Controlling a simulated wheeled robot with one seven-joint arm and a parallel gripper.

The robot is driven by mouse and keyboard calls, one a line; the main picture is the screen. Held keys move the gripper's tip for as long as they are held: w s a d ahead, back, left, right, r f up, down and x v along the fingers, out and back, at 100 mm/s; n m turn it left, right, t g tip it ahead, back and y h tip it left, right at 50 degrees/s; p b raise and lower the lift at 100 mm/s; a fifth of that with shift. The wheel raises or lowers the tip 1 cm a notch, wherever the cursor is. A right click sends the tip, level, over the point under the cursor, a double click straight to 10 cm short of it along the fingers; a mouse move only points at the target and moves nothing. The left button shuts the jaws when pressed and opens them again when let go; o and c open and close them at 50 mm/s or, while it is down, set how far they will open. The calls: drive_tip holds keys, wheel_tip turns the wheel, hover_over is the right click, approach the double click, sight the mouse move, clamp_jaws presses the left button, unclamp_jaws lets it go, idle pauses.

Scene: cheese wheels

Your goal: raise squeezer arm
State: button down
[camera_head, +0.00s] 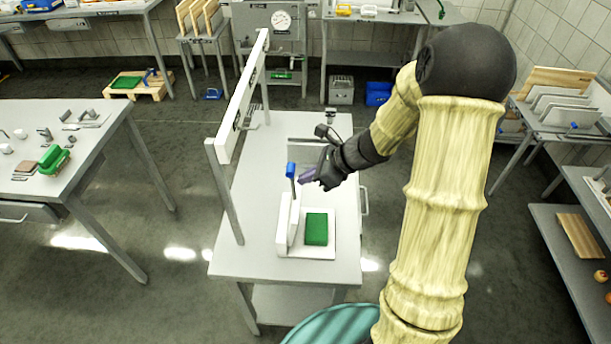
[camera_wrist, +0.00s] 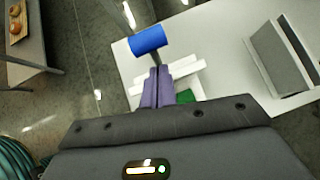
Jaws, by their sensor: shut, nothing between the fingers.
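The squeezer stands on the grey table in front of me. It has a white base plate (camera_head: 325,251), a white upright block and a dark lever arm with a blue handle (camera_head: 290,170). The lever arm stands up from the block, with the handle at its top. A green pad (camera_head: 316,229) lies on the base plate. My gripper (camera_head: 306,179) is just right of the handle. In the wrist view its purple fingers (camera_wrist: 157,88) are shut and empty, and the blue handle (camera_wrist: 149,40) shows just beyond their tips. I cannot tell whether they touch the lever.
The table (camera_head: 240,258) carries a white raised rail (camera_head: 241,95) along its left side. A grey box-like panel (camera_wrist: 282,55) stands on the table behind my gripper. A table with small tools (camera_head: 70,130) is at the left, and shelves (camera_head: 570,250) are at the right.

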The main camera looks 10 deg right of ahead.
drive_tip(key=s+f+v, duration=0.1)
drive_tip(key=v, duration=1.1)
drive_tip(key=shift+d, duration=0.4)
drive_tip(key=shift+r, duration=0.1)
drive_tip(key=s+a+f+n+h, duration=0.2)
drive_tip(key=s+n+h, duration=0.2)
drive_tip(key=n, duration=0.7)
drive_tip(key=s+a+f+n+g+h, duration=0.1)
drive_tip(key=s+n+h, duration=0.3)
drive_tip(key=s+n, duration=0.4)
drive_tip(key=a+f+n, duration=0.1)
drive_tip(key=n, duration=0.3)
drive_tip(key=shift+s, duration=0.15)
drive_tip(key=shift+d+f, duration=0.1)
